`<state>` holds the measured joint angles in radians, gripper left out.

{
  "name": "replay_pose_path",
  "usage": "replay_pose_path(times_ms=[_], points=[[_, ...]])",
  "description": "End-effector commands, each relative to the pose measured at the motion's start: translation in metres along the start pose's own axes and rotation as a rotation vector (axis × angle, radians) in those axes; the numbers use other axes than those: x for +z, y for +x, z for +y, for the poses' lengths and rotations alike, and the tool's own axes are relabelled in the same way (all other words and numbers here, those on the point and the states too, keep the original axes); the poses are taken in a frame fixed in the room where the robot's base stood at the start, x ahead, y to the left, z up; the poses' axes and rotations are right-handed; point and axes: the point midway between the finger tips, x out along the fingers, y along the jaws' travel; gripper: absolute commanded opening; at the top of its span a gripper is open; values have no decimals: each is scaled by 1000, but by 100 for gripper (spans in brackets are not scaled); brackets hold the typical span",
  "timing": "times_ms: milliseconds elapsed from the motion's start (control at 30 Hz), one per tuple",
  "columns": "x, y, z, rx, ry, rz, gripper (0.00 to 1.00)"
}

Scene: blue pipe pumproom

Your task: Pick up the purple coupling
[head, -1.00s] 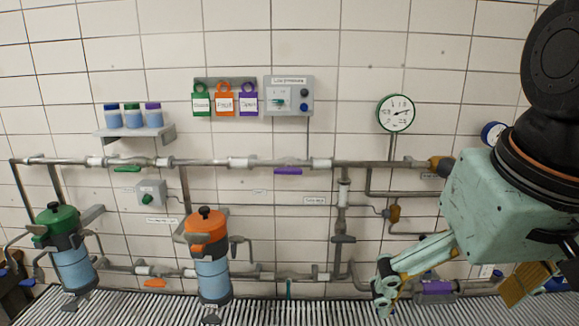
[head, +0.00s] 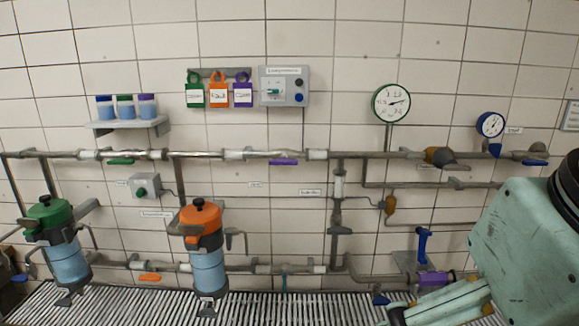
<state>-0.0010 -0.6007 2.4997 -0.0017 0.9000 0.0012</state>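A purple piece (head: 432,279), which looks like the purple coupling, sits at the lower right, in line with the low grey pipe just above the grating. Its lower edge is close behind my arm in the picture. My gripper (head: 398,316) is at the bottom edge of the head view, below and left of the purple piece and apart from it in the picture. Its fingertips are cut off by the frame, so I cannot tell whether it is open or shut.
A blue upright handle (head: 422,246) stands just above the purple piece. A brass fitting (head: 390,205) and pipes are on the wall above. An orange-topped canister (head: 208,262) stands left. The slatted grating (head: 300,306) between canister and gripper looks clear.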

Motion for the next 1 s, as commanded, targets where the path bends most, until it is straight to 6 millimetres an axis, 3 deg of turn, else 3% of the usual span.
replay_pose_path(times_ms=[567,1000], points=[[0,0,0,0,0,0,42],[-4,0,0,1,-11,-1,41]])
